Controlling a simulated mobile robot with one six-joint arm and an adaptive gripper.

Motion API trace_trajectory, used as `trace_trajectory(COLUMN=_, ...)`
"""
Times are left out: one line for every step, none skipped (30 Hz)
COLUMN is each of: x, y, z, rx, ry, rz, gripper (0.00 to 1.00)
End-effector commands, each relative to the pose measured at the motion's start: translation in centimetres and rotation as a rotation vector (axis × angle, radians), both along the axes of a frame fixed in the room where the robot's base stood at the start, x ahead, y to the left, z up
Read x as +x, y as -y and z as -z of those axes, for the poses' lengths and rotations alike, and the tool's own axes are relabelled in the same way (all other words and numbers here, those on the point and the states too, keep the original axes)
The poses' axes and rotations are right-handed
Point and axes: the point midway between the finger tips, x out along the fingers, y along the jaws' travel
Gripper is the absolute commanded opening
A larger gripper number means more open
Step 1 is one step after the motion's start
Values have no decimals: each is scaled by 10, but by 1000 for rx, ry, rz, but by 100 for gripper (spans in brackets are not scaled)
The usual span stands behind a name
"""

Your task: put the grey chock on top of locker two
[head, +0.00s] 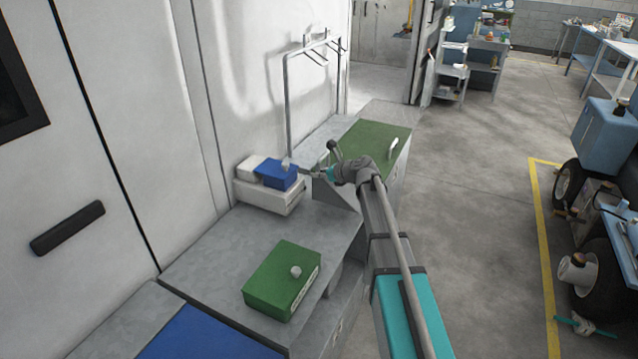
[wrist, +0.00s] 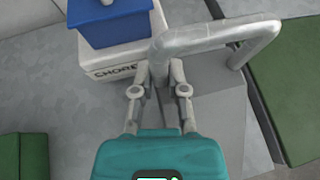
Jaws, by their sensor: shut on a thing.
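The grey chock (head: 336,194) is a wedge-shaped block with a thick grey loop handle, seen clearly in the wrist view (wrist: 212,122). My gripper (wrist: 160,75) is shut on one leg of that loop; in the head view my gripper (head: 308,173) is just right of the blue box. The chock hangs below it, by the step between the middle and far lockers; I cannot tell whether it touches anything. The lockers run along the wall: a near one with a blue mat (head: 205,338), a grey-topped middle one (head: 215,262), and a green-topped far one (head: 378,140). No locker number is legible.
On the middle locker stand a white labelled box (head: 270,197) bearing a blue box (head: 277,176), and a green box (head: 283,278) with a grey knob. A metal hook rack (head: 287,95) rises by the wall. Bare grey top lies between the boxes.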

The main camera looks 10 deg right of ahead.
Motion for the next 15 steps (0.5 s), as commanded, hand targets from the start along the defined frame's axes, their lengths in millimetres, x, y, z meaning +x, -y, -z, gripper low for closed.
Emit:
trace_trajectory(x=1, y=0, z=2, rx=0, ry=1, rz=1, gripper=0)
trace_trajectory(x=2, y=0, z=3, rx=0, ry=1, rz=1, gripper=0)
trace_trajectory(x=4, y=0, z=5, rx=0, ry=1, rz=1, gripper=0)
trace_trajectory(x=5, y=0, z=6, rx=0, ry=1, rz=1, gripper=0)
trace_trajectory(x=6, y=0, z=8, rx=0, ry=1, rz=1, gripper=0)
trace_trajectory(x=9, y=0, z=11, rx=0, ry=1, rz=1, gripper=0)
trace_trajectory(x=10, y=0, z=13, rx=0, ry=2, rz=0, gripper=0)
trace_trajectory(x=9, y=0, z=16, rx=0, ry=1, rz=1, gripper=0)
trace_trajectory(x=8, y=0, z=19, rx=0, ry=1, rz=1, gripper=0)
trace_trajectory(x=8, y=0, z=22, rx=0, ry=1, rz=1, gripper=0)
trace_trajectory(x=8, y=0, z=24, rx=0, ry=1, rz=1, gripper=0)
trace_trajectory(x=8, y=0, z=27, rx=0, ry=1, rz=1, gripper=0)
trace_trajectory(x=8, y=0, z=29, rx=0, ry=1, rz=1, gripper=0)
trace_trajectory(x=8, y=0, z=31, rx=0, ry=1, rz=1, gripper=0)
trace_trajectory(x=8, y=0, z=34, rx=0, ry=1, rz=1, gripper=0)
